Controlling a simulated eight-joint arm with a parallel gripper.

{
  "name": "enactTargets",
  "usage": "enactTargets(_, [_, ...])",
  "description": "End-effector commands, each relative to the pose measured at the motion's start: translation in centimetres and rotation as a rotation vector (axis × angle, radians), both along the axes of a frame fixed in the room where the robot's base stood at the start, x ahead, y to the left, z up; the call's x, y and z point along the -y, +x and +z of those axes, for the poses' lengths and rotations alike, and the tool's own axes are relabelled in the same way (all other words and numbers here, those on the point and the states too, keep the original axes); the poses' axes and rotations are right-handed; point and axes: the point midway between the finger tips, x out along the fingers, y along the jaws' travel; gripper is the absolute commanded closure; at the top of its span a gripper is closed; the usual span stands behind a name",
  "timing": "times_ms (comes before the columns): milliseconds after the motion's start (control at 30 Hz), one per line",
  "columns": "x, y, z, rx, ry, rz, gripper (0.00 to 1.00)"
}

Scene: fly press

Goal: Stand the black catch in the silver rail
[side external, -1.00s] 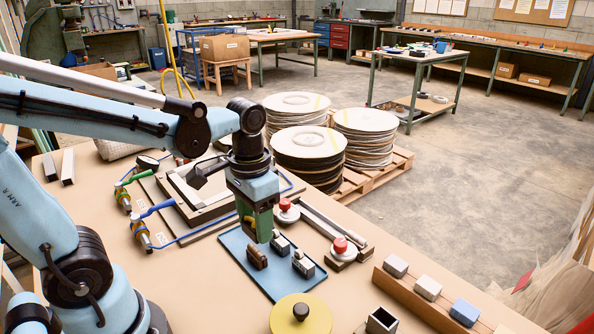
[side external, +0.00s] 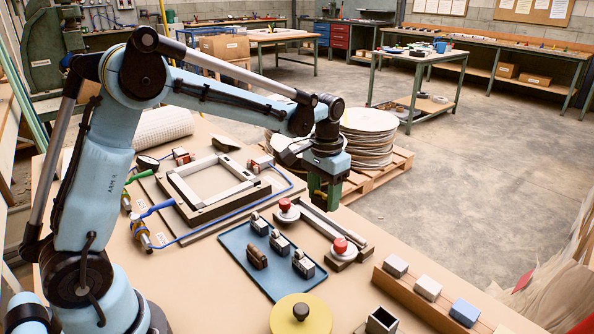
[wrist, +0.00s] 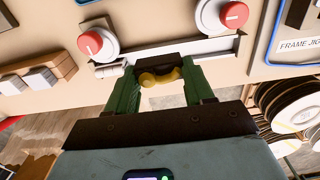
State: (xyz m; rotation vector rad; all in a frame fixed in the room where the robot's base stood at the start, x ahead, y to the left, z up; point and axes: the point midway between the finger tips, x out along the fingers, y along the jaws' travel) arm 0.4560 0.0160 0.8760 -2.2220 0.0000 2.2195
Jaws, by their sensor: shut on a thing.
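The silver rail (side external: 320,221) is a long, narrow bar with a dark edge, lying on the bench beside two red knobs. In the wrist view the rail (wrist: 211,53) runs across behind my fingertips. My gripper (side external: 325,206) is over the far end of the rail, pointing down. In the wrist view my gripper (wrist: 158,72) is shut on a dark piece, the black catch (wrist: 160,61), with yellow below it between the green fingers. The catch hides part of the rail. I cannot tell whether it touches the rail.
A blue tray (side external: 238,253) left of the rail holds several small grey and dark pieces. Red knobs (side external: 285,205) (side external: 340,244) on round white bases flank the rail closely. A square frame jig (side external: 205,188) lies further left. A yellow disc (side external: 285,318) is at the front.

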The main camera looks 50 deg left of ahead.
Motion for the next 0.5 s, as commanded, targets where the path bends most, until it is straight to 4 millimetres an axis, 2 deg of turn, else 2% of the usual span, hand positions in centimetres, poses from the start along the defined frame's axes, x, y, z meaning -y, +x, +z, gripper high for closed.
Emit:
enactTargets(33, [-0.1,0.8,-0.5,0.0,0.0,0.001,0.75])
enactTargets(200, [-0.3,2.1,-1.5,0.0,0.0,0.001,0.75])
enactTargets(500, [-0.4,2.5,-2.8,0.0,0.0,0.001,0.75])
